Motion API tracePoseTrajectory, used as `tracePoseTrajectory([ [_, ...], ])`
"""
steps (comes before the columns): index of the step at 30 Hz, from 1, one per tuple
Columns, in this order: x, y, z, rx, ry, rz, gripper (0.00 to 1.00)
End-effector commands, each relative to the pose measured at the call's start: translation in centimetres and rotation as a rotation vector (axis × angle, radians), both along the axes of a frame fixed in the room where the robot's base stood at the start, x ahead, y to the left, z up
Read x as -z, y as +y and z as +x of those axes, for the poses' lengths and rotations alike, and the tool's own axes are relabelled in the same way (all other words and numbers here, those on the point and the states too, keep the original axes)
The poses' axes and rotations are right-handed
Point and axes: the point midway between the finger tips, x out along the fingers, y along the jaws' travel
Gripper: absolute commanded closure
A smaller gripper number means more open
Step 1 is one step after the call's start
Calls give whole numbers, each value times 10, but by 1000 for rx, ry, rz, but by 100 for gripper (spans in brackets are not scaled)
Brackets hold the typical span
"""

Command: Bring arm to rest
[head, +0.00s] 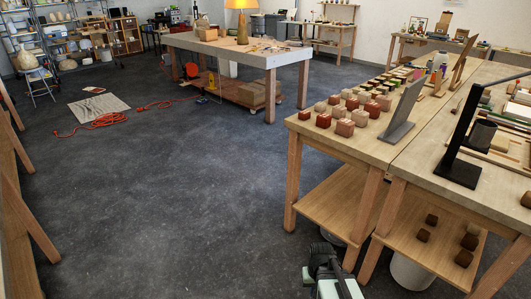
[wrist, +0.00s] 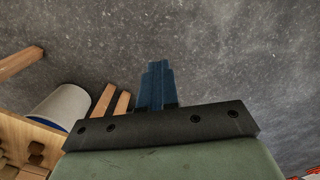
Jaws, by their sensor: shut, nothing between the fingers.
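My gripper (wrist: 158,70) points out over the grey floor in the wrist view, with its blue fingers together and nothing between them. In the head view a dark and pale green part of my arm's end shows at the bottom edge, right of centre, beside the near workbench. Its fingers cannot be made out there. A lit lamp (head: 241,20) with an orange shade stands on the far worktable (head: 225,46), well away from my gripper.
The near workbench (head: 345,148) holds rows of small blocks (head: 345,128). Its lower shelf (head: 335,200) and a white bucket (wrist: 65,110) are close to my gripper. An orange cord (head: 105,120) lies by a mat (head: 97,106). The middle floor is clear.

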Motion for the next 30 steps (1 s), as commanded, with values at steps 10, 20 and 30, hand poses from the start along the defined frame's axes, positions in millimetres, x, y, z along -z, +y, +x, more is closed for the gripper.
tracePoseTrajectory([
  [10, 61, 0, -62, -1, 142, 0, 100],
  [20, 122, 0, -147, 0, 310, 1, 100],
  [30, 167, 0, -237, 1, 474, 1, 100],
])
